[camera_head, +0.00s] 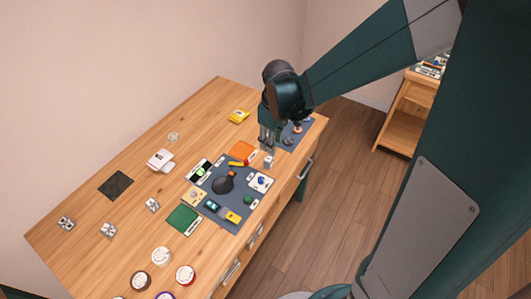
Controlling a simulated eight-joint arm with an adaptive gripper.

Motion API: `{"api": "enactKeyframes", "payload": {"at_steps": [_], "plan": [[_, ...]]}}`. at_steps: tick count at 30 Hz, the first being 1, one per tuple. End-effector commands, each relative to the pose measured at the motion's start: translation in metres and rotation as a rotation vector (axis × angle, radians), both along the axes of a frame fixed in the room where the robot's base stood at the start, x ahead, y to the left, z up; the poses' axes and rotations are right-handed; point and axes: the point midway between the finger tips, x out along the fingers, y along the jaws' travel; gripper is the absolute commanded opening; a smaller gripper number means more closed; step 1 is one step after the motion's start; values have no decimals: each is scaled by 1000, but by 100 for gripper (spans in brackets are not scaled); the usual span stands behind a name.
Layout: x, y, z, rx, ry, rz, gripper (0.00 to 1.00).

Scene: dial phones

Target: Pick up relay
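My gripper (267,146) points down over the far right part of the wooden table. Its dark fingers are small in this view, and I cannot tell whether they are open or shut. A small whitish block (268,162) is just below the fingertips; whether they touch it is unclear. No part can be named as the relay with certainty at this size. Small candidates on the dark grey mat (228,212) include a white square board with a blue part (260,182), a teal part (212,206) and a yellow part (233,217).
A black rounded object (223,184) stands on the mat. An orange piece (241,151) and a second mat (289,136) with small parts lie near my gripper. Wire spools (186,274) stand at the front. A black square (116,185) lies left, with bare wood around it.

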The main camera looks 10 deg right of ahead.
Motion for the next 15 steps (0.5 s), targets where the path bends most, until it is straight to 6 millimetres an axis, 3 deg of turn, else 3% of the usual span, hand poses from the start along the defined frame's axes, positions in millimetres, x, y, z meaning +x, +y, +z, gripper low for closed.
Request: {"api": "enactKeyframes", "payload": {"at_steps": [9,15], "plan": [[18,7,-51,-10,68,92,32],[21,9,-66,-12,88,122,32]]}}
